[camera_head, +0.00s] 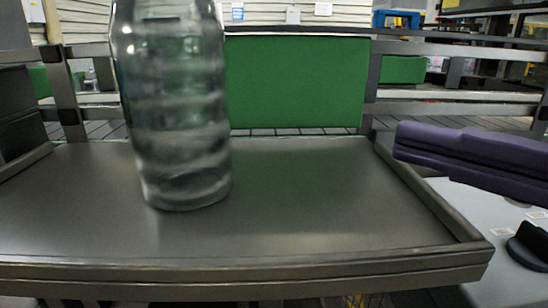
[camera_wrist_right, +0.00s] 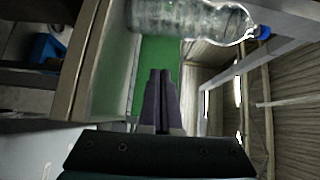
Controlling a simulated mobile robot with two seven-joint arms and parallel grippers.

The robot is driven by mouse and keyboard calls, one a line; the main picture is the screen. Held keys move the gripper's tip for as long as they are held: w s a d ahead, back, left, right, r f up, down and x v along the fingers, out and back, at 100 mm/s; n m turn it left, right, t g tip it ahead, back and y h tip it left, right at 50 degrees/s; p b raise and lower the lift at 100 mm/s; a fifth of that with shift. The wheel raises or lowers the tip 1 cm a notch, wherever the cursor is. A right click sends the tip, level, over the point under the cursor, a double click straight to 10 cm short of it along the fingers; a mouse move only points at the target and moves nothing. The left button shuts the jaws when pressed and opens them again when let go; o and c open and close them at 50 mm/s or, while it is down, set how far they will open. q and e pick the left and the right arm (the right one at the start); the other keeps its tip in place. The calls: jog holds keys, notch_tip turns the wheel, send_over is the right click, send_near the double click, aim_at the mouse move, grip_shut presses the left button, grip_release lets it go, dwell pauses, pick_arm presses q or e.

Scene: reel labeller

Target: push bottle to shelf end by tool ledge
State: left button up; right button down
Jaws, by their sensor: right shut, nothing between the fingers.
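A clear plastic bottle (camera_head: 175,110) stands upright on a dark metal shelf (camera_head: 300,215), left of the shelf's middle; its top is cut off in the head view. In the right wrist view the bottle (camera_wrist_right: 190,18) lies across the top of the picture, with a blue cap (camera_wrist_right: 263,32). My right gripper (camera_head: 402,142), with purple fingers, is shut and empty. It is above the shelf's right raised edge (camera_head: 430,195), well right of the bottle and apart from it. Its fingers (camera_wrist_right: 160,75) also show in the right wrist view. My left gripper is not in view.
A green panel (camera_head: 295,82) and metal rails stand behind the shelf. A raised edge (camera_head: 22,160) bounds the shelf's left side. The shelf surface between bottle and right edge is clear. A pale surface with a black knob (camera_head: 530,245) lies at right.

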jog(key=shift+w+d+f, duration=0.15)
jog(key=shift+w+f, duration=0.1)
jog(key=shift+w, duration=0.05)
jog(key=shift+w+r, duration=0.15)
jog(key=shift+w+a+m, duration=0.2)
jog(key=shift+a+m, duration=0.1)
jog(key=p+x, duration=0.2)
jog(key=x, duration=0.7)
jog(key=shift+s+a+r, duration=0.1)
jog(key=shift+a+r, duration=0.05)
jog(key=a+p, duration=0.1)
jog(key=a, duration=0.2)
jog(key=shift+p, duration=0.3)
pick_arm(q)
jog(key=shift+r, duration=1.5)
pick_arm(e)
jog(key=shift+a, duration=0.4)
